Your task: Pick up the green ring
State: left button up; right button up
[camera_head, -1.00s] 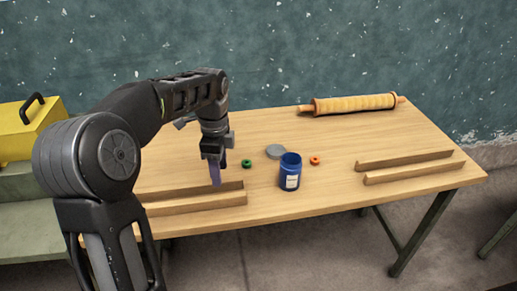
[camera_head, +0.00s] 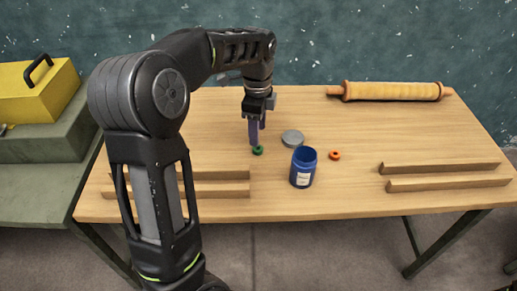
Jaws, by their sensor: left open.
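The small green ring (camera_head: 258,151) lies flat on the wooden table (camera_head: 340,205), left of an open blue jar (camera_head: 303,168). My left gripper (camera_head: 257,138) points down just above the ring, its purplish fingers apart and nothing held between them. The fingertips are close to the ring's far side; I cannot tell whether they touch it. My right gripper is not in view.
A grey lid (camera_head: 292,138) lies behind the jar, and an orange ring (camera_head: 335,155) lies right of it. Wooden rails (camera_head: 440,168) stand at the right, with others (camera_head: 222,190) at the left. A rolling pin (camera_head: 390,91) lies at the back. A yellow toolbox (camera_head: 40,95) is far left.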

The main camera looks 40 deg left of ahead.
aim_at(258, 150)
pick_arm(q)
jog(key=shift+f, duration=0.45)
jog(key=shift+f, duration=0.1)
notch_tip(258, 150, down, 5)
jog(key=shift+c, duration=0.5)
grip_shut()
dwell(0.5)
